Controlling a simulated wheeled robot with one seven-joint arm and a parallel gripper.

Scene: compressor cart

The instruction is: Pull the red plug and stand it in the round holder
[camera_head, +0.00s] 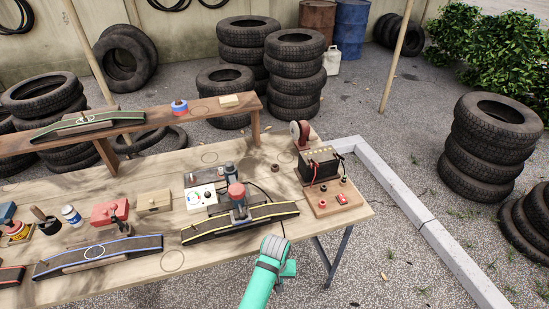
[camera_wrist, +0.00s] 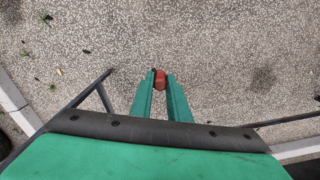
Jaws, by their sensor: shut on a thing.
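My gripper (camera_wrist: 160,92) is shut on a small red piece, which I take to be the red plug (camera_wrist: 160,75). It shows between the teal fingertips in the wrist view, with gravel below it. In the head view my teal arm reaches up to the table's front edge, and the fingertips and plug are hidden. I cannot tell for sure which thing is the round holder; a small dark round piece (camera_head: 275,168) sits on the table left of the battery, and small round fittings (camera_head: 322,203) sit on the battery's board (camera_head: 325,210).
The wooden table (camera_head: 135,273) carries ramps (camera_head: 240,225), a red-topped device (camera_head: 237,192), a white control box (camera_head: 200,196) and a black battery (camera_head: 319,166). A raised shelf (camera_head: 150,118) stands at the back left. Tyre stacks (camera_head: 490,150) and a kerb (camera_head: 425,225) lie right.

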